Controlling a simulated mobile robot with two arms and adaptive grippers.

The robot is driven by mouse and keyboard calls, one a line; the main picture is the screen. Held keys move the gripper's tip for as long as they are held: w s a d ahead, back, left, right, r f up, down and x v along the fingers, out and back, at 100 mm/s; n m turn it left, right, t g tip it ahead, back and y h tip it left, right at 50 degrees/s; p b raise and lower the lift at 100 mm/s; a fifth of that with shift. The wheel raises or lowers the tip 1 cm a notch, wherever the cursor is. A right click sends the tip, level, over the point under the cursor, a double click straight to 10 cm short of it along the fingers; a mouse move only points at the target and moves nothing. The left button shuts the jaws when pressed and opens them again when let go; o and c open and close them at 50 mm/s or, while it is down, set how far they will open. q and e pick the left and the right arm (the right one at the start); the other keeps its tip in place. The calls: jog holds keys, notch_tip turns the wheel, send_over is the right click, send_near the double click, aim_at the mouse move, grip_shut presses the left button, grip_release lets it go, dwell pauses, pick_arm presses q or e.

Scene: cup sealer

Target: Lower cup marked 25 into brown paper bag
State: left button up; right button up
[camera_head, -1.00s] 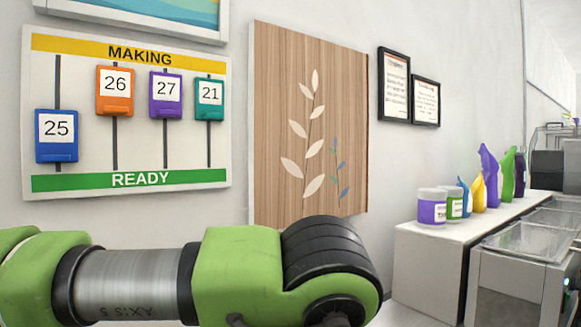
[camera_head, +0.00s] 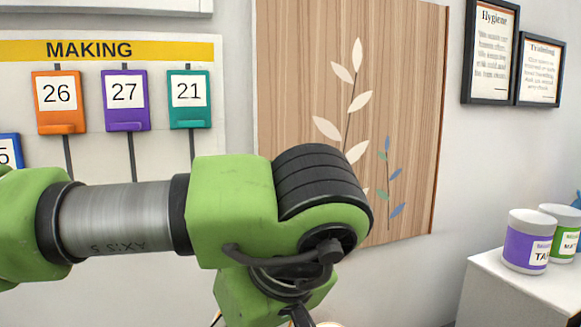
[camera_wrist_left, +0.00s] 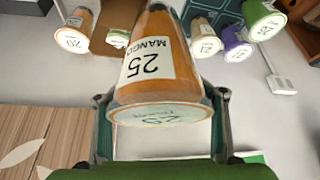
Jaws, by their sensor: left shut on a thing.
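In the left wrist view, my left gripper (camera_wrist_left: 160,98) has its two dark green fingers shut on the sides of the cup marked 25 (camera_wrist_left: 148,62). The cup is orange, with a white label reading MANGO 25 and a sealed lid facing the camera. In the head view my green left arm crosses the lower middle; its gripper is below the frame, and the cup cannot be clearly made out. A brown surface (camera_wrist_left: 112,42) shows behind the cup in the wrist view; I cannot tell whether it is the paper bag. My right gripper is not in view.
Other cups stand beyond the held one: an orange cup (camera_wrist_left: 75,32), a cream one (camera_wrist_left: 205,40), a purple one (camera_wrist_left: 236,42) and a green one (camera_wrist_left: 262,20). A number board (camera_head: 105,100) and wood panel (camera_head: 350,90) hang on the wall. Tubs (camera_head: 527,240) stand on a white counter.

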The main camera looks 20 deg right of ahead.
pick_arm(q)
jog(key=d+r+m+p, duration=0.1)
jog(key=r+p, duration=0.1)
jog(key=r, duration=0.1)
jog(key=d+r+m+h+p, duration=0.1)
jog(key=r+p, duration=0.1)
jog(key=r, duration=0.1)
jog(key=w+d+r+p, duration=0.1)
jog(key=r+p, duration=0.1)
jog(key=r, duration=0.1)
jog(key=shift+m, duration=0.4)
jog(key=w+d+r+m+h+p, duration=0.1)
jog(key=d+r+m+h+p, duration=0.15)
jog(key=r+p, duration=0.3)
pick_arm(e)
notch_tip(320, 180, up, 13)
pick_arm(q)
notch_tip(320, 180, down, 10)
jog(key=d+b, duration=0.1)
jog(key=b, duration=0.7)
jog(key=shift+w+y+b, duration=0.2)
jog(key=shift+y+b, duration=0.15)
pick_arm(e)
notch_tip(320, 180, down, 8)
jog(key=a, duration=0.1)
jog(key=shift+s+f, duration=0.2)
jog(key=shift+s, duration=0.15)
pick_arm(q)
jog(key=shift+r, duration=0.15)
